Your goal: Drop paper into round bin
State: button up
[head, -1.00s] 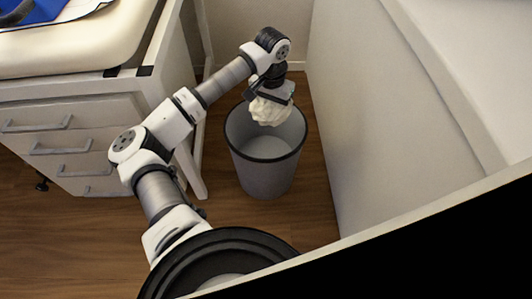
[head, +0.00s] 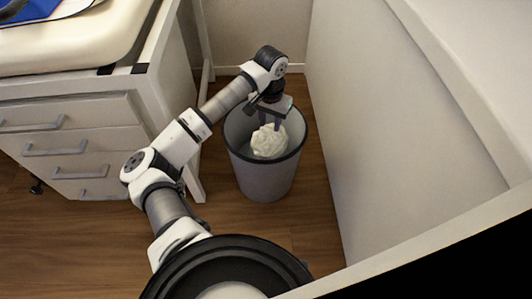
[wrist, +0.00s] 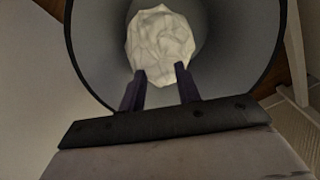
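The crumpled white paper ball (head: 269,142) is inside the round grey bin (head: 265,180), below the bin's rim. I cannot tell whether it rests on the bottom or is still falling. My gripper (head: 270,121) is over the bin mouth, pointing down, with its fingers apart. In the wrist view, the paper ball (wrist: 160,46) lies beyond the two dark fingertips of my gripper (wrist: 161,76), not between them. The bin's inner wall (wrist: 235,45) surrounds the ball there.
A white drawer cabinet (head: 80,140) with a padded top (head: 70,45) stands left of the bin. A pale panel (head: 390,130) rises close on the right. Wood floor (head: 230,215) is open in front of the bin.

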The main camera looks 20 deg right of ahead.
jog(key=shift+o, duration=0.3)
jog(key=shift+r, duration=0.1)
notch_tip(320, 180, up, 14)
jog(key=p, duration=0.4)
jog(key=shift+f, duration=0.2)
